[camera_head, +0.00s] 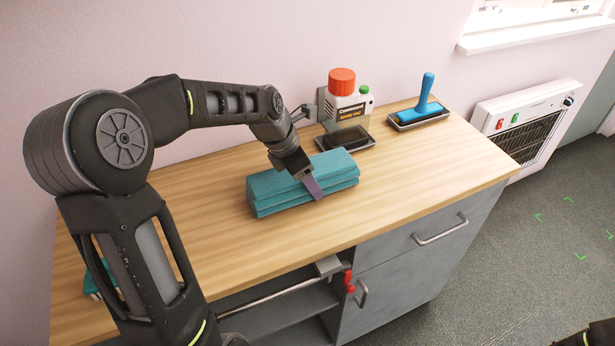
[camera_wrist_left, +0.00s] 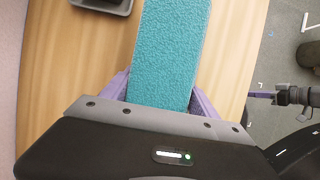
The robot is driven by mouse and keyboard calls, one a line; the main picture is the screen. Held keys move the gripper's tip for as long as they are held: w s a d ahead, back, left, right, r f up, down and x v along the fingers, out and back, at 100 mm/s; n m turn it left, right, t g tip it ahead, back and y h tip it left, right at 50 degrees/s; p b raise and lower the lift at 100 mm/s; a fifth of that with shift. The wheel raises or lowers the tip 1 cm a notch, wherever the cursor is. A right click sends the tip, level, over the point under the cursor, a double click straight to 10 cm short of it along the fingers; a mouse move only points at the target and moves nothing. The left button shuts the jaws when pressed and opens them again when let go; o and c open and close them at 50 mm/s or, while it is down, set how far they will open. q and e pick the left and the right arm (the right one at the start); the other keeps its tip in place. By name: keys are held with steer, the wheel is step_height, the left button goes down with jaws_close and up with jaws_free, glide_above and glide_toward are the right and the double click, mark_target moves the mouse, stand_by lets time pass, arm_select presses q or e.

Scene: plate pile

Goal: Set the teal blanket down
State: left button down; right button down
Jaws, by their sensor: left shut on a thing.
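The teal blanket (camera_head: 283,191) is a folded, layered bundle at the middle of the wooden counter. It looks level and at or very near the counter top; I cannot tell for sure whether it touches. My left gripper (camera_head: 313,188) comes down from above and is shut on it, with purple fingers at its sides. In the left wrist view the blanket (camera_wrist_left: 170,50) runs up between the fingers (camera_wrist_left: 158,90). What looks like my right gripper (camera_wrist_left: 262,95) shows small at the right edge of that view, over the floor; its jaws are unclear.
Another teal item (camera_head: 104,278) is partly hidden by my left arm. Counter to the blanket's right is clear.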

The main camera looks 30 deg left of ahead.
arm_select(q)
steer(key=shift+c, duration=1)
jaws_free()
steer(key=shift+f, duration=0.1)
steer(key=v, duration=1.2)
